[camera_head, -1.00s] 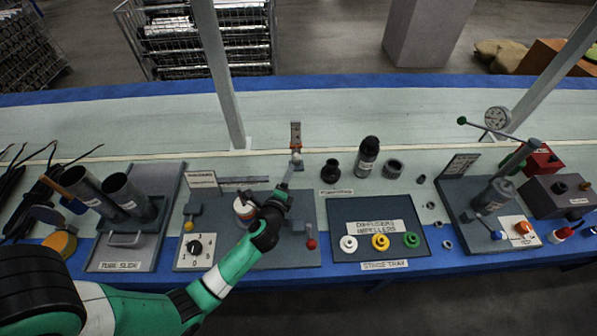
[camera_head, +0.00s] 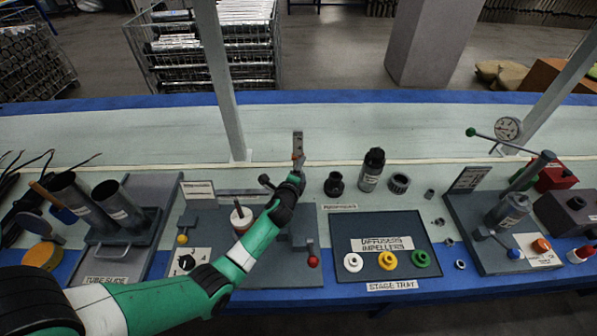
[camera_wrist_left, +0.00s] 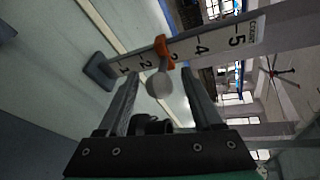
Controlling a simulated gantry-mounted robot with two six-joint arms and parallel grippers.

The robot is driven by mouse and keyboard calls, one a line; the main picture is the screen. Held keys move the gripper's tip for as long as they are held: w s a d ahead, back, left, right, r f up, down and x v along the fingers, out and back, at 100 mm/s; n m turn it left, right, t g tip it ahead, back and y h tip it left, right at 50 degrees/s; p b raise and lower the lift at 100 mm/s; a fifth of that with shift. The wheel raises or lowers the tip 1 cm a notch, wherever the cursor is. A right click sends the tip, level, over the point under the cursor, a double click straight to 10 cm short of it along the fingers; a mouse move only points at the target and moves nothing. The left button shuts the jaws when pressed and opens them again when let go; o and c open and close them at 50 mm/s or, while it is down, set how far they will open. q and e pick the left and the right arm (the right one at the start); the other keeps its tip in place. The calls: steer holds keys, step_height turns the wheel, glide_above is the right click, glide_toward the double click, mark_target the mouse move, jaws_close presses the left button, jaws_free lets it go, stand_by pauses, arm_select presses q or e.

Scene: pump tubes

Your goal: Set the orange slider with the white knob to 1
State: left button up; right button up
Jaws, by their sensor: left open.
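The orange slider (camera_wrist_left: 165,50) sits on an upright numbered scale (camera_wrist_left: 215,42); in the left wrist view it stands between the 2 and 3 marks. My right gripper is not in view.
A grey board with a red-knobbed lever (camera_head: 313,262) and a numbered dial (camera_head: 187,262) lies below my left arm. The stage tray (camera_head: 345,235) is to the right, with black fittings (camera_head: 371,170) behind it. A slanted post (camera_head: 222,90) stands behind left.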

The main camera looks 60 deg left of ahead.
arm_select(q)
jaws_close()
stand_by(1.4)
